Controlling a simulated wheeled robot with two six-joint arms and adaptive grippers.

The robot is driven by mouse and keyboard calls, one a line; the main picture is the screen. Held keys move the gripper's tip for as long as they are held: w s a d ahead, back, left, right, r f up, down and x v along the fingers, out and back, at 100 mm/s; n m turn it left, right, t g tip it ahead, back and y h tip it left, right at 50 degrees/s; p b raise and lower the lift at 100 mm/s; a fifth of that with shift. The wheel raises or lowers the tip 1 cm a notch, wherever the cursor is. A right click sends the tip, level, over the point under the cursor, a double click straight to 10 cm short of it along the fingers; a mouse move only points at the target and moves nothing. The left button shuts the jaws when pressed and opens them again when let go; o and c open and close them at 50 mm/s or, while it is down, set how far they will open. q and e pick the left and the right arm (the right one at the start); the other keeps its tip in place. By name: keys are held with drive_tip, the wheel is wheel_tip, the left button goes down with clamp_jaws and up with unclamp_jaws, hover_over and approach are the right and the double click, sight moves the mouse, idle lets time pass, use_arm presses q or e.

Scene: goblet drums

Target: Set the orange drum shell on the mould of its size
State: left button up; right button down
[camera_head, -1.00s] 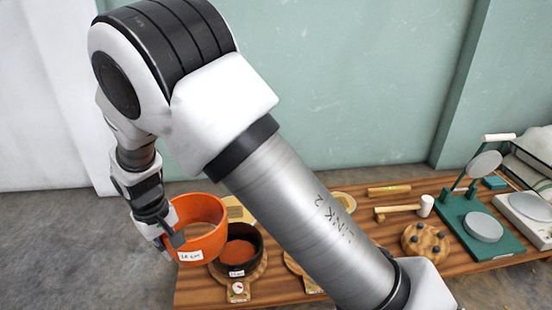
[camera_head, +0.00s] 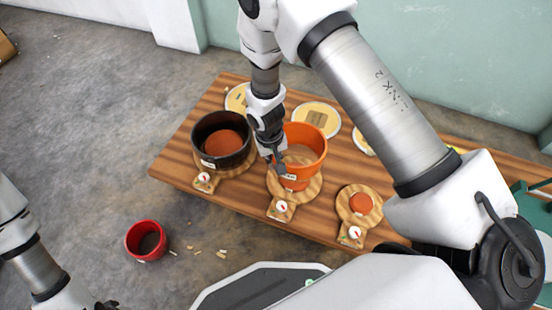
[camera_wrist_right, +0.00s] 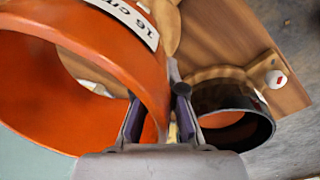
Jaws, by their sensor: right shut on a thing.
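The orange drum shell (camera_head: 318,150) is over the middle mould, whose round wooden base (camera_head: 312,192) shows below it. I cannot tell whether the shell touches the mould. My right gripper (camera_head: 277,165) is shut on the left side of the shell's wall. In the right wrist view my right gripper (camera_wrist_right: 160,110) pinches the wall of the orange shell (camera_wrist_right: 60,85), which bears a "16 cm" label. A smaller mould (camera_head: 360,203) with a terracotta disc stands bare to the right. My left gripper (camera_head: 105,305) is only partly visible at the bottom edge.
A black shell (camera_head: 235,158) sits on the left mould, close beside my right gripper; it also shows in the right wrist view (camera_wrist_right: 262,128). A red pot (camera_head: 133,243) stands on the floor. Round plates (camera_head: 317,116) lie along the table's back.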

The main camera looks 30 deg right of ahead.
sight(275, 184)
wheel_tip(275, 184, down, 9)
drive_tip(key=b, duration=0.8)
drive_tip(key=shift+f, duration=0.15)
drive_tip(key=shift+f, duration=0.15)
drive_tip(key=c, duration=1.2)
unclamp_jaws()
drive_tip(key=shift+a, duration=0.1)
wheel_tip(275, 184, up, 12)
drive_tip(key=a, duration=0.1)
drive_tip(key=shift+w, duration=0.1)
